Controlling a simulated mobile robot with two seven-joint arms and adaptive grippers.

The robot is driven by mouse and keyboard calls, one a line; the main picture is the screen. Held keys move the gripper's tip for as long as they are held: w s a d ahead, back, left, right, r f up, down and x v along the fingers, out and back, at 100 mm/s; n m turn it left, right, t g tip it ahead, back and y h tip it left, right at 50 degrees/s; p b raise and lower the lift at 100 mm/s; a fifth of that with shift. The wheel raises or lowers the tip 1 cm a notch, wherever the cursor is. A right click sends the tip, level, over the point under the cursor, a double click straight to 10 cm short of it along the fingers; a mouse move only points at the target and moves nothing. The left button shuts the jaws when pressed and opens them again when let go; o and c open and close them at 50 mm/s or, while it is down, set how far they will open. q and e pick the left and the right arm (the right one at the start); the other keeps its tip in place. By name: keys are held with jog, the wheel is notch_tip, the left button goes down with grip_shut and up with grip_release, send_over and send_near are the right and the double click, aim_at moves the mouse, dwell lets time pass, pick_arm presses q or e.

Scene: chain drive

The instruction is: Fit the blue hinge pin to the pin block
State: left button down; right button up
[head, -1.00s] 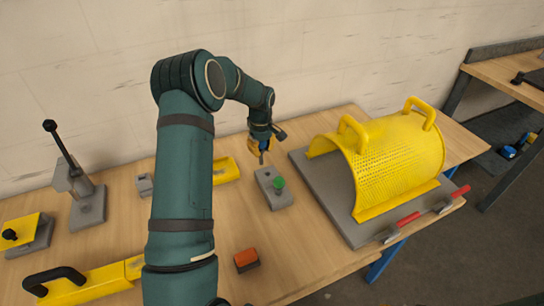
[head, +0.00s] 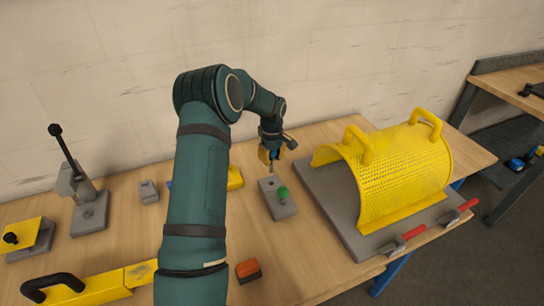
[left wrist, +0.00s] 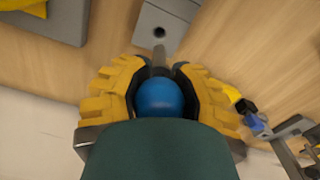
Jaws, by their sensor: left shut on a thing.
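My left gripper (head: 270,160), with yellow fingers, is shut on the blue hinge pin, which shows in the left wrist view as a round blue head (left wrist: 159,97) with a grey shaft pointing away from me. The pin block (head: 282,209) is a grey block with a green knob (head: 283,192) on it. In the left wrist view the block (left wrist: 178,14) shows an open hole just beyond the shaft tip. The tip appears over the block's edge, apart from the hole; its height above the block is hard to tell. My right gripper is not in view.
A grey plate (head: 327,204) with a yellow perforated guard (head: 400,170) stands close to the right of the block, with red-handled clamps at its front. An orange block (head: 248,269) lies nearer me. A lever fixture (head: 88,213) stands at the left. The wall is behind.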

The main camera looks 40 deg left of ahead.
aim_at(272, 166)
pick_arm(q)
jog(key=shift+f+b, duration=1.2)
jog(key=shift+f, duration=1)
jog(key=shift+f+b, duration=1.65)
jog(key=shift+f, duration=0.85)
jog(key=c, duration=0.6)
grip_release()
notch_tip(272, 166, up, 12)
